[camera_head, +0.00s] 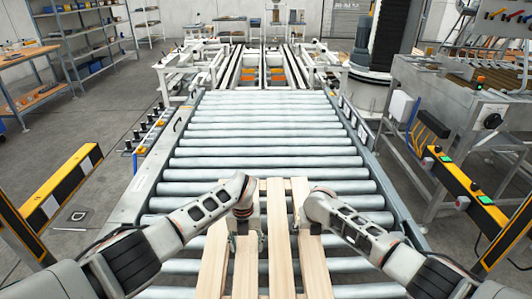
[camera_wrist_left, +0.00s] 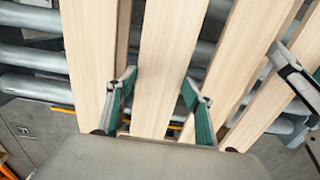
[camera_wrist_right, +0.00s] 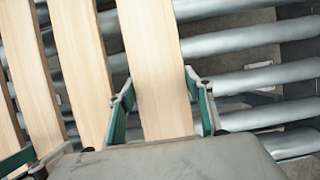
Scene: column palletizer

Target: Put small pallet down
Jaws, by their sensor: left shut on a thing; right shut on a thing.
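The small pallet (camera_head: 275,255) is made of several light wooden slats and lies over the near end of the roller conveyor (camera_head: 262,142). My left gripper (camera_head: 245,238) is shut on one slat of the pallet; in the left wrist view its fingers (camera_wrist_left: 158,92) stand on both sides of that slat. My right gripper (camera_head: 305,228) is shut on another slat; in the right wrist view its fingers (camera_wrist_right: 160,85) straddle it. Rollers show below the slats in both wrist views. Whether the pallet touches the rollers cannot be told.
The rollers beyond the pallet are empty up to the machine frame (camera_head: 262,70) at the back. Yellow-black posts (camera_head: 62,190) and (camera_head: 465,192) stand on both sides. A machine with a control panel (camera_head: 465,100) is at the right, shelves (camera_head: 85,35) at the left.

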